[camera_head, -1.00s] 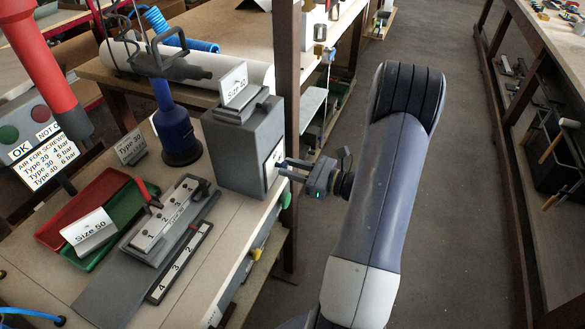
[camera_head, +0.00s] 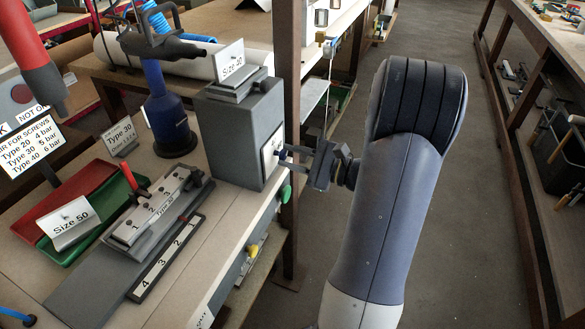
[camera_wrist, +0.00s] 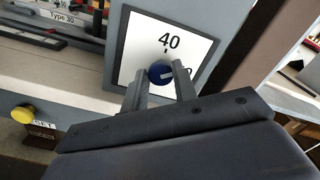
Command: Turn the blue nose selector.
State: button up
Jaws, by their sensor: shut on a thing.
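The blue nose selector (camera_wrist: 160,72) is a small round knob with a pale mark. It sits on a white, black-edged plate (camera_wrist: 140,38) reading "40" above the knob. In the head view the plate (camera_head: 271,155) is on the side of a grey box (camera_head: 232,135), and only a bit of blue shows there. My gripper (camera_wrist: 158,72) has one finger on each side of the knob and is shut on it. In the head view my gripper (camera_head: 286,154) reaches the plate from the right. The fingers partly hide the knob's sides.
A blue-based tool (camera_head: 165,115) stands left of the box. Red and green trays (camera_head: 65,205) and a numbered block (camera_head: 150,210) lie on the bench. A dark post (camera_head: 287,80) rises behind the box. A green button (camera_head: 286,193) and a yellow knob (camera_wrist: 22,114) are below.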

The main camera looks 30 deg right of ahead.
jog(key=n+b, duration=0.3)
jog(key=b, duration=0.1)
jog(key=f+n+b, duration=0.1)
jog(key=n+b, duration=0.2)
jog(key=b, duration=0.1)
jog(key=shift+n+b, duration=0.3)
jog(key=shift+b, duration=0.05)
jog(key=n+b, duration=0.3)
jog(key=b, duration=0.1)
jog(key=shift+a+r+b, duration=0.1)
jog(key=shift+r+b, duration=0.05)
jog(key=shift+b, duration=0.25)
jog(key=shift+r+n+b, duration=0.1)
jog(key=shift+n+b, duration=0.45)
jog(key=shift+n, duration=0.15)
jog(key=shift+r, duration=0.1)
jog(key=o, duration=1)
jog(key=shift+c, duration=0.2)
jog(key=shift+s, duration=0.1)
jog(key=p+v, duration=0.1)
jog(key=v, duration=0.9)
jog(key=shift+s+d+p, duration=0.3)
